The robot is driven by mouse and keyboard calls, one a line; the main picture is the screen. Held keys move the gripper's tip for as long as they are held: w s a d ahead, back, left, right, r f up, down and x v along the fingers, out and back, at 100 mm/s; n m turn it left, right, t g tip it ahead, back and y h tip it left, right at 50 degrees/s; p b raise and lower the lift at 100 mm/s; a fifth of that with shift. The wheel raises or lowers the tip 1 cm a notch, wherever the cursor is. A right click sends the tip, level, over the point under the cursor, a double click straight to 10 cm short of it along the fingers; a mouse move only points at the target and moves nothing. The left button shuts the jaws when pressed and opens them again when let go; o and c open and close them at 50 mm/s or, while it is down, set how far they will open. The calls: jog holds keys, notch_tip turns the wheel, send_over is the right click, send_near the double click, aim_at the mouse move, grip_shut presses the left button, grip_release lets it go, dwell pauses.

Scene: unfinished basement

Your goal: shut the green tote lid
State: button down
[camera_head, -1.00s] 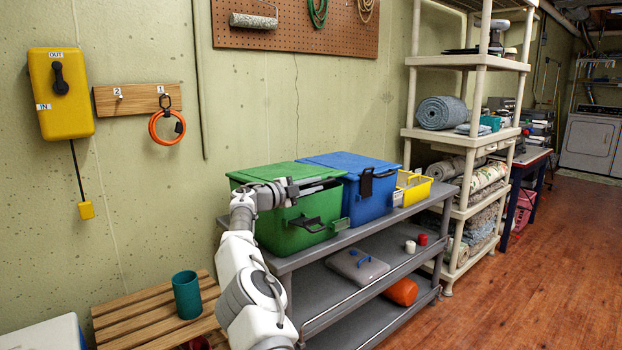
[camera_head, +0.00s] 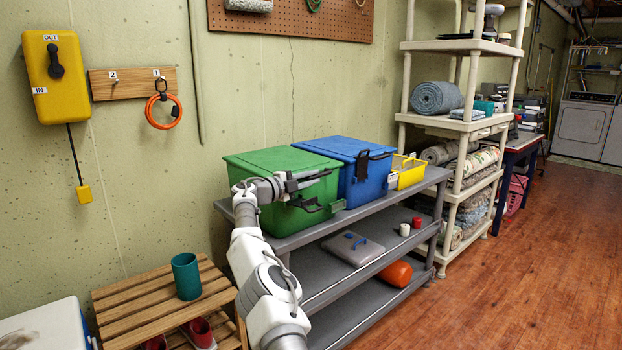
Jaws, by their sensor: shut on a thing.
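The green tote (camera_head: 262,200) stands at the left end of the grey bench's top shelf. Its green lid (camera_head: 280,162) lies over the top and looks level, with no clear gap at the part of the front edge that shows. My gripper (camera_head: 322,175) is at the lid's front right edge and is shut on that edge. My wrist hides much of the tote's front and rim, so I cannot tell whether the lid is fully seated.
A blue tote (camera_head: 364,180) stands close on the right, then a yellow bin (camera_head: 408,172). The grey bench (camera_head: 345,214) has lower shelves with a grey flat case (camera_head: 351,248). A slatted wooden stand (camera_head: 160,305) with a teal cup (camera_head: 187,276) is at lower left. The floor at right is clear.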

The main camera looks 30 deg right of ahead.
jog(key=shift+w+a+f, duration=0.1)
jog(key=shift+f, duration=0.5)
jog(key=c, duration=0.8)
grip_release()
jog(key=shift+c, duration=0.2)
jog(key=shift+r, duration=0.1)
jog(key=shift+r, duration=0.1)
jog(key=shift+a+b, duration=0.45)
jog(key=shift+b, duration=0.15)
jog(key=s+a+b, duration=0.1)
jog(key=s+a, duration=0.1)
jog(key=a, duration=1.4)
jog(key=shift+s+a, duration=0.15)
jog(key=shift+s, duration=0.1)
